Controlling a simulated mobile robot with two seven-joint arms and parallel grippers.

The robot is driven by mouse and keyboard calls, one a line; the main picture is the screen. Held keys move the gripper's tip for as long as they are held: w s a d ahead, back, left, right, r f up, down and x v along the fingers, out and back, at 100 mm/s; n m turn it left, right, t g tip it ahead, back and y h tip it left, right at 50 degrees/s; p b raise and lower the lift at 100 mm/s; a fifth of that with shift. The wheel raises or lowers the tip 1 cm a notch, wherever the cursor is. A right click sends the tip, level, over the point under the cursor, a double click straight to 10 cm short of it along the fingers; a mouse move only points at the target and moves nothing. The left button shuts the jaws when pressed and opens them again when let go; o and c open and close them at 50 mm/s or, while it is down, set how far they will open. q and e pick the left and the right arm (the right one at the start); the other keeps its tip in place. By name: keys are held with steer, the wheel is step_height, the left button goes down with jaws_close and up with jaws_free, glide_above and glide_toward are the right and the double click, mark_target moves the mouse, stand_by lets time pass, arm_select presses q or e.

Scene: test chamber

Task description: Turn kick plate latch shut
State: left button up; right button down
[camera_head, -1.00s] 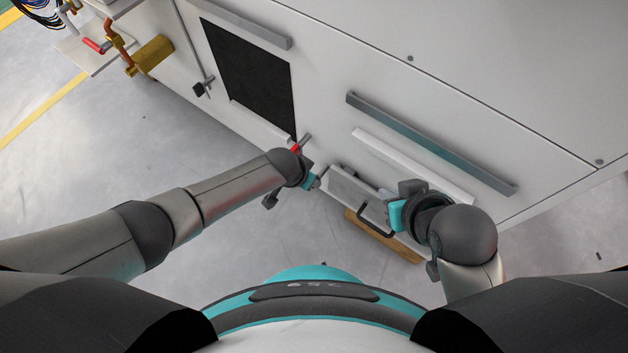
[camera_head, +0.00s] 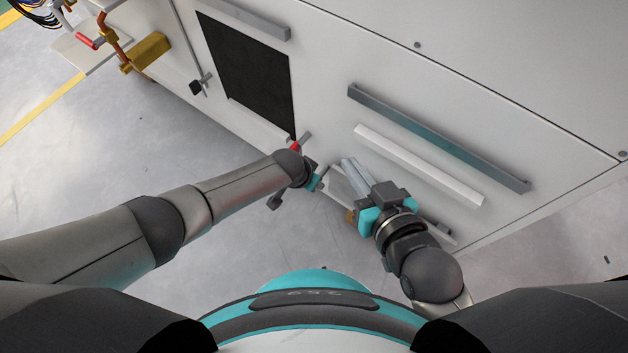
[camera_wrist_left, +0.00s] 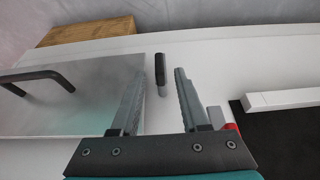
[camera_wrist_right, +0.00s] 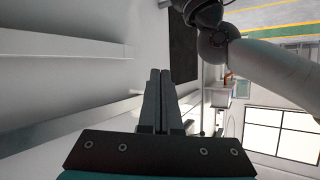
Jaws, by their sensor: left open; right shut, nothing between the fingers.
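The kick plate (camera_wrist_left: 75,100) is a grey metal panel with a dark bar handle (camera_wrist_left: 35,80), low on the white cabinet. In the head view the kick plate (camera_head: 338,186) is mostly hidden by my right gripper. The latch (camera_wrist_left: 160,72) is a small dark-tipped lever beside the plate's edge. My left gripper (camera_wrist_left: 157,85) is open, with the latch showing between its fingers; I cannot tell whether they touch. My right gripper (camera_head: 352,168) is shut and empty, its fingers in front of the kick plate's upper part. Its closed fingers show in the right wrist view (camera_wrist_right: 158,80).
A white bar (camera_head: 420,167) and a long grey rail (camera_head: 440,140) stick out from the cabinet above the plate. A red-handled lever (camera_head: 298,144) is close to my left gripper. A wooden block (camera_wrist_left: 90,32) lies beyond the plate. Floor at left is clear.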

arm_select(q)
steer(key=shift+w+d+f+b, duration=0.15)
steer(key=shift+w+f+b, duration=0.1)
steer(key=shift+f+b, duration=0.35)
steer(key=shift+w+d+f+b, duration=0.1)
steer(key=shift+f+b, duration=0.25)
steer(key=shift+f, duration=0.1)
arm_select(e)
steer(key=shift+s+a+r+m+t+y, duration=0.2)
steer(key=shift+s+a+r+t+y, duration=0.25)
steer(key=shift+t, duration=0.45)
steer(key=shift+s+a+r+m+t+y, duration=0.15)
steer(key=shift+a+r+m+t+y, duration=0.1)
steer(key=shift+a+r+t, duration=0.55)
steer(key=shift+d+f, duration=0.1)
steer(key=shift+d, duration=0.05)
arm_select(q)
jaws_close()
